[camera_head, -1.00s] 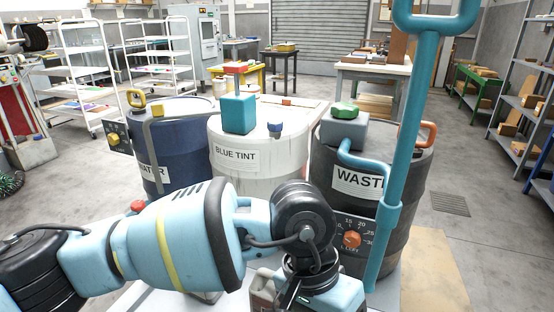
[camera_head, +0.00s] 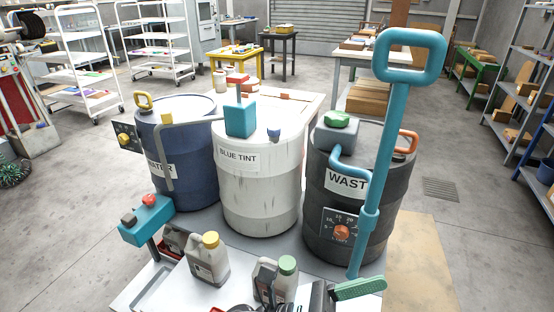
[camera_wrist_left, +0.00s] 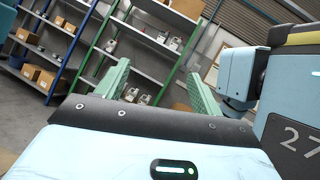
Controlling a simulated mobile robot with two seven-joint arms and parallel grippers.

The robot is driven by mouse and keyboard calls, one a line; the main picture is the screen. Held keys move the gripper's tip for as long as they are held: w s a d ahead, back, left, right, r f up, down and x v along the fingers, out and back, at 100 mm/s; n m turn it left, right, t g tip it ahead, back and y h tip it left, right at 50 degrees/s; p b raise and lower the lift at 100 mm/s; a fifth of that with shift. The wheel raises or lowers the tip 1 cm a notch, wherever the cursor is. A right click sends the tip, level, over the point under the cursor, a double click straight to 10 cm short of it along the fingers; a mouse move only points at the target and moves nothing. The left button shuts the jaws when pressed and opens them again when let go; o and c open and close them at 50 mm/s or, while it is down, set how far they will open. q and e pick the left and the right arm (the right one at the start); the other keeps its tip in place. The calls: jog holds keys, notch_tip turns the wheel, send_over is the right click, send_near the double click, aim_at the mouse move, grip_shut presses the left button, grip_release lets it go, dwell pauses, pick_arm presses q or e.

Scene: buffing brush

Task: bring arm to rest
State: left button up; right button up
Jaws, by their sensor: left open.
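My left gripper shows at the bottom edge of the head view, with one green finger (camera_head: 358,289) in sight there, pointing right. The rest of it and most of the arm are cut off by the frame. In the left wrist view the gripper (camera_wrist_left: 160,88) is open, with its two green fingers wide apart and nothing between them. Metal shelves (camera_wrist_left: 140,40) stand beyond the fingers. A blue arm link of mine shows at the right of that view. My right gripper is in neither view.
A blue drum (camera_head: 185,120), a white BLUE TINT drum (camera_head: 258,200) and a dark WASTE drum (camera_head: 330,245) stand behind the gripper. A tall teal handle (camera_head: 375,190) rises close to it. Jugs with yellow (camera_head: 208,262) and green (camera_head: 285,283) caps stand in front.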

pick_arm(q)
jog(key=w+a+f+n+t+y+p, duration=0.1)
jog(key=a+f+n+t+y+p, duration=0.2)
jog(key=a+f+n+t+y, duration=0.9)
jog(key=w+a+n+t+y+p, duration=0.2)
jog(key=a+n+t+p, duration=0.3)
jog(key=n, duration=1.6)
jog(key=s+a+f+n+g+y+p, duration=0.1)
jog(key=s+a+f+n+g+y, duration=0.1)
jog(key=s+a+f+n, duration=0.2)
jog(key=s+a+f+n+g+y+p, duration=0.1)
jog(key=s+a+f+n, duration=0.4)
jog(key=s, duration=0.6)
jog(key=s+a+f+n+g+y+p, duration=0.1)
jog(key=s+a+f+n+g+y, duration=0.3)
jog(key=s+a+n+y, duration=0.1)
jog(key=shift+s+a+f+n+p, duration=0.35)
jog(key=shift+s+a+n, duration=0.3)
jog(key=shift+s, duration=0.5)
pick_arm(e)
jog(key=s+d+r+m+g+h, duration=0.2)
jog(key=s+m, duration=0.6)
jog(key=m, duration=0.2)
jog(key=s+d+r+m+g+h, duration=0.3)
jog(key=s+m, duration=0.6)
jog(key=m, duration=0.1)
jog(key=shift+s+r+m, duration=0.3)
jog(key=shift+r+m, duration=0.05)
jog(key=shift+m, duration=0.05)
